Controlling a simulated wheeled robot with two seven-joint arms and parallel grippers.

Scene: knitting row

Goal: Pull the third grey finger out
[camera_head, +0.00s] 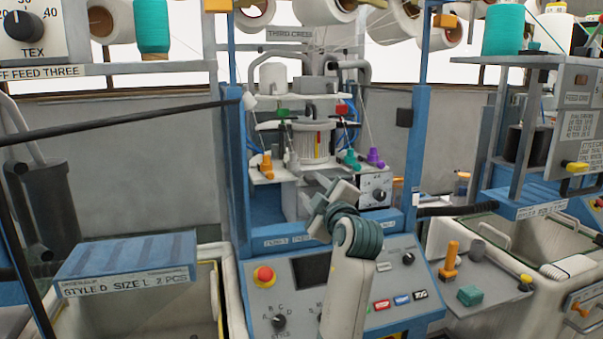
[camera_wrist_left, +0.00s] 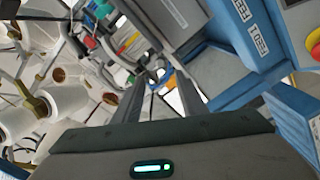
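The knitting head (camera_head: 315,143) stands in the blue frame at the centre of the head view, a pale ribbed cylinder with red and yellow marks on its front. Small coloured pieces sit around it: orange (camera_head: 266,166), green (camera_head: 351,159) and purple (camera_head: 375,157). A grey piece stands at its left, but I cannot tell separate grey fingers or which is third. My left gripper (camera_head: 334,190) is in front of and below the head, apart from it. In the left wrist view its two dark fingers (camera_wrist_left: 157,92) are spread with nothing between them. My right gripper is out of view.
A blue control panel (camera_head: 345,292) with a red button (camera_head: 264,275) lies below the gripper. A dial box (camera_head: 376,190) stands right of the knitting head. Yarn cones (camera_head: 322,8) hang above. A blue-lidded bin (camera_head: 128,262) is at left, a grey side table (camera_head: 490,285) at right.

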